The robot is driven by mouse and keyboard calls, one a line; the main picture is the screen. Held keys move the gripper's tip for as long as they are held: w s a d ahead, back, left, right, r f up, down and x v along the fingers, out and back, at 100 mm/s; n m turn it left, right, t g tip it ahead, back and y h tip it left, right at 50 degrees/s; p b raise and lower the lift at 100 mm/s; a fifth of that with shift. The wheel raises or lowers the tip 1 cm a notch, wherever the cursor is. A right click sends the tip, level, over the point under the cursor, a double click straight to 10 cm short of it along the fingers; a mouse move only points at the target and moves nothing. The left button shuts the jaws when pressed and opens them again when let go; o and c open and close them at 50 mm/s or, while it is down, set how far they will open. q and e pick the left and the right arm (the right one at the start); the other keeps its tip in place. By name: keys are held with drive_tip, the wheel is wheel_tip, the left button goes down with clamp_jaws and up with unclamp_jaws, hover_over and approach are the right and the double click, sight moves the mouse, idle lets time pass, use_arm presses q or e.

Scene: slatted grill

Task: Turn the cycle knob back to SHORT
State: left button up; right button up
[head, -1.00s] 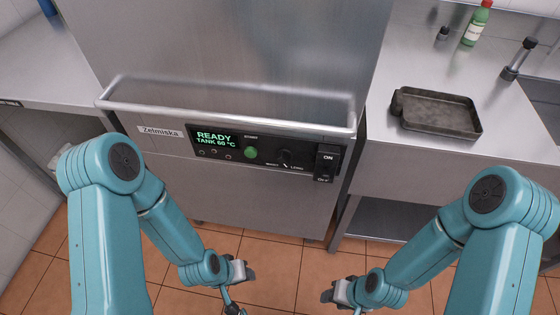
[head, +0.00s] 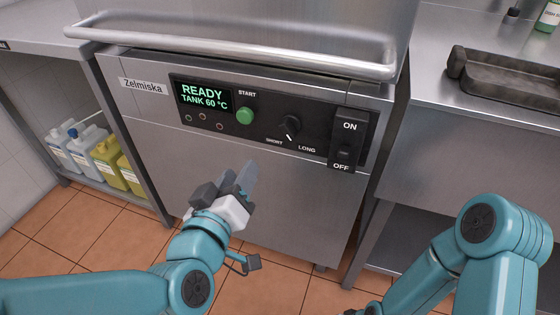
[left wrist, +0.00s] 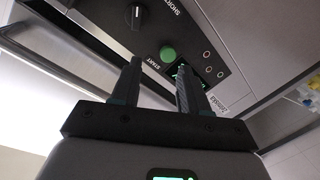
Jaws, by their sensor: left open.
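The black cycle knob (head: 290,125) is on the dark control panel, above the SHORT (head: 274,141) and LONG (head: 307,149) labels. Its white mark is at its lower edge and seems to slant slightly toward LONG. The knob also shows at the top of the left wrist view (left wrist: 136,15). My left gripper (head: 238,175) is open and empty, below and left of the knob and apart from the panel. Its two fingers point up toward the panel in the left wrist view (left wrist: 160,68). Of my right gripper only a sliver shows at the bottom edge.
The green START button (head: 245,116) is left of the knob and the ON/OFF switch (head: 345,150) right of it. The display (head: 203,95) reads READY, TANK 60 °C. A metal handle bar (head: 230,52) runs above the panel. A dark tray (head: 505,80) lies on the right counter.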

use_arm(q)
drive_tip(key=s+d+h+b, duration=0.1)
drive_tip(key=s+d+b, duration=0.1)
drive_tip(key=b, duration=0.1)
use_arm(e)
wheel_tip(320, 180, down, 4)
use_arm(q)
drive_tip(key=m+p, duration=0.1)
drive_tip(key=p, duration=0.9)
approach(284, 131)
drive_tip(key=shift+t+h, duration=0.4)
drive_tip(key=x, duration=0.3)
drive_tip(key=b+x, duration=0.1)
drive_tip(key=x, duration=0.5)
drive_tip(key=shift+w+a+f, duration=0.1)
drive_tip(key=shift+w+f, duration=0.1)
drive_tip(key=shift+f, duration=0.2)
use_arm(e)
wheel_tip(284, 131, up, 7)
drive_tip(key=s+a, duration=0.1)
drive_tip(key=shift+s+a+n, duration=0.15)
drive_tip(key=shift+s+n, duration=0.05)
drive_tip(key=shift+n, duration=0.1)
drive_tip(key=shift+r, duration=0.1)
use_arm(q)
clamp_jaws()
